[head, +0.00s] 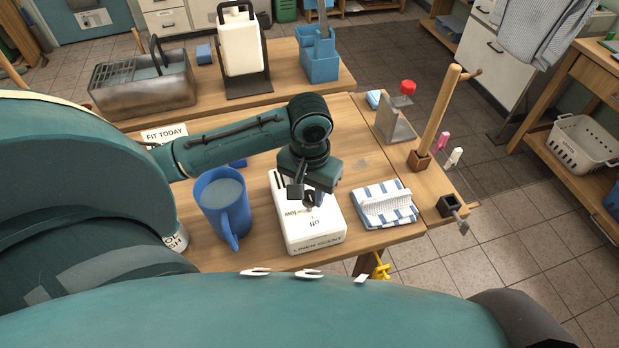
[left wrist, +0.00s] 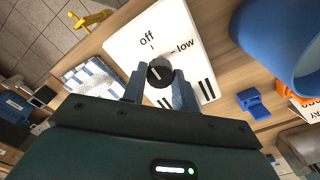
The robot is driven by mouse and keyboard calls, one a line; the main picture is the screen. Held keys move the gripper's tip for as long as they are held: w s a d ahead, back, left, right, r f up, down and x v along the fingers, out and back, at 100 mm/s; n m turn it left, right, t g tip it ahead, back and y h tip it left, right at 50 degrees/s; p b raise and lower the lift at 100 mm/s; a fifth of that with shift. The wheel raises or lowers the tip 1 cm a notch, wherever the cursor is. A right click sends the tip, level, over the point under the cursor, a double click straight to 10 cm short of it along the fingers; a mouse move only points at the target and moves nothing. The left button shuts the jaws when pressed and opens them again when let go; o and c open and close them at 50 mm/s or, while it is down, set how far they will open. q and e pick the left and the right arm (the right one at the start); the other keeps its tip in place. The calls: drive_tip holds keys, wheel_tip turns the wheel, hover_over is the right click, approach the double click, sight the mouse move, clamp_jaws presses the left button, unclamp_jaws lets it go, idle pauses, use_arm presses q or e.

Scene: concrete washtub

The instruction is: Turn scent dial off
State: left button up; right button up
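The scent box (head: 322,226) is a white block labelled "LINEN SCENT" on the wooden table, with "off" and "low" printed on its face. Its dark round dial (left wrist: 160,72) shows in the left wrist view, with a pale mark on top; I cannot tell exactly where the mark points. My left gripper (head: 305,199) is over the box. In the left wrist view its fingers (left wrist: 160,84) stand on either side of the dial, very close to it. Whether they press on it is unclear. In the head view the gripper largely hides the dial. My right gripper is not in view.
A blue mug (head: 212,207) stands left of the box, and a striped folded cloth with a white brush (head: 386,204) lies right of it. A wooden peg (head: 436,118) and a grey metal stand (head: 394,124) are farther right. A metal tub (head: 150,94) stands behind.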

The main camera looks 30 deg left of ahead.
use_arm(q)
drive_tip(key=o, duration=0.4)
drive_tip(key=shift+o, duration=0.2)
wheel_tip(320, 180, up, 13)
idle(0.4)
idle(0.5)
